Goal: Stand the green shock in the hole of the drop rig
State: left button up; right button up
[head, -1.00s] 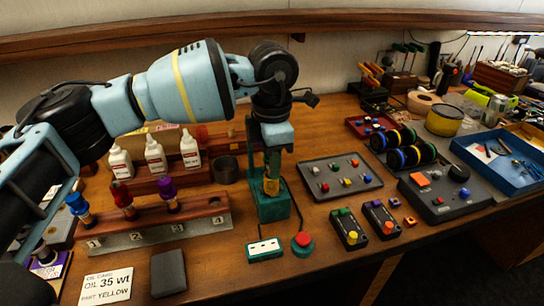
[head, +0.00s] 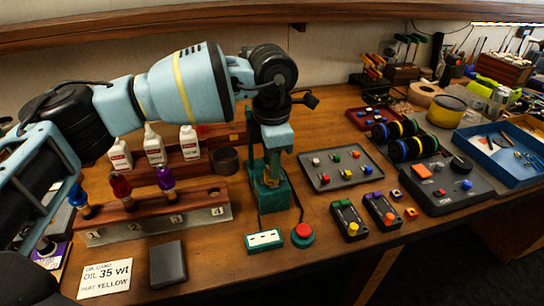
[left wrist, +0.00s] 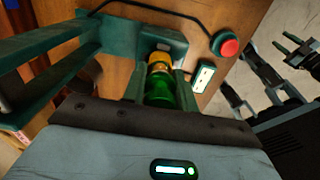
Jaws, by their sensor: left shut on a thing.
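The drop rig (head: 271,199) is a dark green stand on the wooden bench, with an upright behind its base block. My left gripper (head: 273,158) is over it, pointing down. In the left wrist view its fingers (left wrist: 161,88) are shut on the green shock (left wrist: 163,94), which has a green body and a gold end (left wrist: 159,59). The shock is roughly upright, its gold end at the rig's base block (left wrist: 163,42). The hole is hidden, so I cannot tell how far the end is in it. My right gripper (left wrist: 286,49) shows at the right of the wrist view, fingers apart and empty.
A red button (head: 303,231) and a white-topped green box (head: 264,240) stand in front of the rig. A numbered shock rack (head: 205,213) is left, with blue, red and purple shocks. A grey parts tray (head: 341,181) is right. The rig's upright stands close to my fingers.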

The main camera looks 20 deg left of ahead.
pick_arm(q)
jog(key=o, duration=0.7)
jog(key=shift+f, duration=0.15)
jog(key=o, duration=0.3)
jog(key=shift+o, duration=0.2)
pick_arm(e)
jog(key=shift+s+f, duration=0.1)
jog(key=shift+s, duration=0.35)
pick_arm(q)
notch_tip(320, 180, up, 7)
jog(key=shift+f, duration=0.1)
jog(key=shift+r, duration=0.55)
pick_arm(e)
jog(key=shift+w, duration=0.4)
jog(key=shift+s, duration=0.3)
